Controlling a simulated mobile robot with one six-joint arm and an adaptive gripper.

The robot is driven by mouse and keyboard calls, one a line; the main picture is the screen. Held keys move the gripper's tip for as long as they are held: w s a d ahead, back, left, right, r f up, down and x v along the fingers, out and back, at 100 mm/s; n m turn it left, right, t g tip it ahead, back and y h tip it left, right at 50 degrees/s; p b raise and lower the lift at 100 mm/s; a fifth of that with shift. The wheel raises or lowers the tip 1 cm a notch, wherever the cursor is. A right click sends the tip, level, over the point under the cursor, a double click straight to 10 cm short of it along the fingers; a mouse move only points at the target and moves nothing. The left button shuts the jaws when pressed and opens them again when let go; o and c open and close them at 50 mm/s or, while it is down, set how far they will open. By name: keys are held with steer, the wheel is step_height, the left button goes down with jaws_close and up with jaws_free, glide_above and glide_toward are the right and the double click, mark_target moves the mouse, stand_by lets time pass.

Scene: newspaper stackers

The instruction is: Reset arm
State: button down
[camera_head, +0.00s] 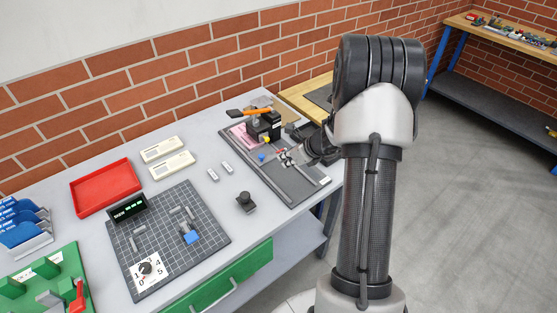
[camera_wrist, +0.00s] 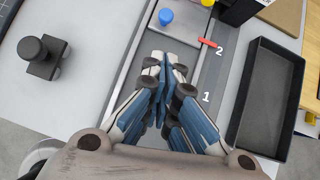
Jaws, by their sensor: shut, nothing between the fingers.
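My gripper (camera_head: 285,158) is over the dark tray-like station at the right part of the grey table in the head view. In the wrist view my gripper (camera_wrist: 168,70) has its fingers together with nothing between them. A blue knob (camera_wrist: 166,17) lies just beyond the fingertips, and it also shows in the head view (camera_head: 262,157). A red pointer (camera_wrist: 208,43) is beside the number 2, right of the fingertips. I cannot tell whether the fingers touch the station surface.
A black stamp-like knob (camera_wrist: 43,56) stands at left and an empty black tray (camera_wrist: 266,98) at right. In the head view a red tray (camera_head: 105,187), a gridded mat (camera_head: 205,235) and a green fixture (camera_head: 45,262) are on the table. The right-hand floor is clear.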

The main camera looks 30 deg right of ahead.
steer(key=s+a+r+n+g+y, duration=0.1)
steer(key=s+a+r+n, duration=0.3)
steer(key=a+r+n, duration=0.5)
steer(key=s+a+r+n+g+y, duration=0.1)
steer(key=s+a+r+n, duration=0.5)
steer(key=a+r, duration=0.45)
steer(key=s+a+r+n+h, duration=0.1)
steer(key=s+a+n+h, duration=0.1)
steer(key=s+n, duration=0.7)
steer(key=s+a+r+n+g+h, duration=0.1)
steer(key=s+a+r+n, duration=0.1)
steer(key=s+n, duration=0.7)
steer(key=shift+s+a+r+h+b, duration=0.25)
steer(key=shift+s+a+h+b, duration=0.2)
steer(key=shift+s+a, duration=0.3)
